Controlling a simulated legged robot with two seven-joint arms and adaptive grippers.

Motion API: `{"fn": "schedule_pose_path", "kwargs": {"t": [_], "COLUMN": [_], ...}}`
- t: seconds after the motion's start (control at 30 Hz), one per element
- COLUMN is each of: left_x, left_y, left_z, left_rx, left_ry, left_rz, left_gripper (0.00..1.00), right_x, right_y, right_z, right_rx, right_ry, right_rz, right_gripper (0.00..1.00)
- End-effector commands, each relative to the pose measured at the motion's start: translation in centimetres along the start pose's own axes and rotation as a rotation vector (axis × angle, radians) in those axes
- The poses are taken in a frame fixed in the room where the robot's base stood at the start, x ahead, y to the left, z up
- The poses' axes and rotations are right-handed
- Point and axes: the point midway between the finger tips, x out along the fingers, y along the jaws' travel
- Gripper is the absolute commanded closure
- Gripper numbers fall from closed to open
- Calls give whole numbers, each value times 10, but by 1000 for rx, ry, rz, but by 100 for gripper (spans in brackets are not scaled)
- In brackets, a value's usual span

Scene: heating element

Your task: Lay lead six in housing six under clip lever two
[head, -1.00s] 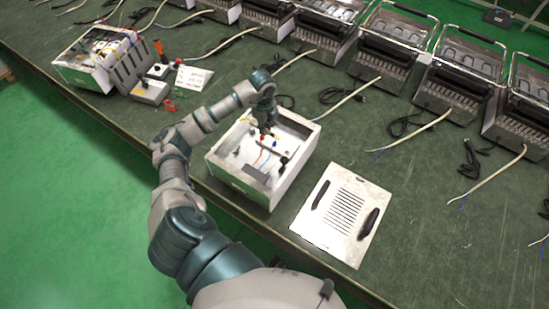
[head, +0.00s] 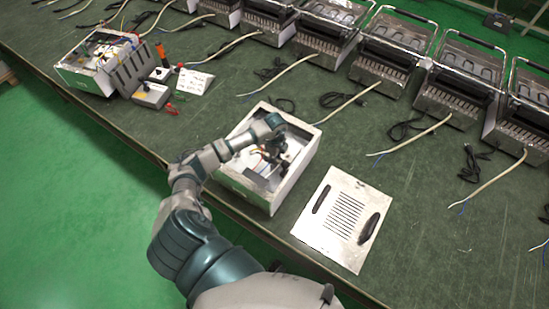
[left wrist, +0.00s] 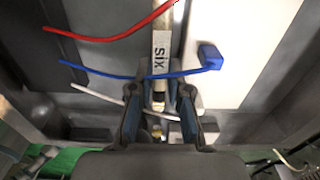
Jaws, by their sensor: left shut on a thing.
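Lead six (left wrist: 160,52), a pale rod-like piece with a white tag reading SIX, runs upright in the left wrist view between the fingers of my left gripper (left wrist: 158,105). The fingers are closed on it. In the head view my left gripper (head: 268,158) is low inside the open white box (head: 238,187), and the arm hides part of the interior. A blue block (left wrist: 209,56) sits at the end of a blue wire (left wrist: 130,76), right of the lead. I cannot tell which parts are housing six and clip lever two. My right gripper is out of view.
A red wire (left wrist: 110,36) and a white wire (left wrist: 110,100) cross near the fingers. A slotted metal plate with black handles (head: 343,215) lies right of the box. Several metal heaters line the back. Another open box (head: 92,62) stands at the far left.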

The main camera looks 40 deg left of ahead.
Motion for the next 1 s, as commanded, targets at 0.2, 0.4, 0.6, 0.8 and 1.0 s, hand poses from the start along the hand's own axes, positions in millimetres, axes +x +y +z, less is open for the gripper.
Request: {"fn": "schedule_pose_path", "kwargs": {"t": [0.2, 0.4, 0.6, 0.8, 1.0], "left_x": [11, 14, 17, 17, 16], "left_y": [0, 0, 0, 0, 0], "left_z": [0, 4, 5, 4, 2], "left_rx": [0, 0, -1, 0, 0], "left_ry": [-2, 3, 3, 1, -1], "left_rz": [0, 0, 1, 2, 3], "left_gripper": [100, 100, 61, 58, 58], "right_x": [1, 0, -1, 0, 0], "right_y": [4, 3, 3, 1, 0], "right_z": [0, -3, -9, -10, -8], "right_rx": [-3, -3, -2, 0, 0], "right_ry": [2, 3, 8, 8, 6], "right_rz": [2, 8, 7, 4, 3], "right_gripper": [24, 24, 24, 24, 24]}}
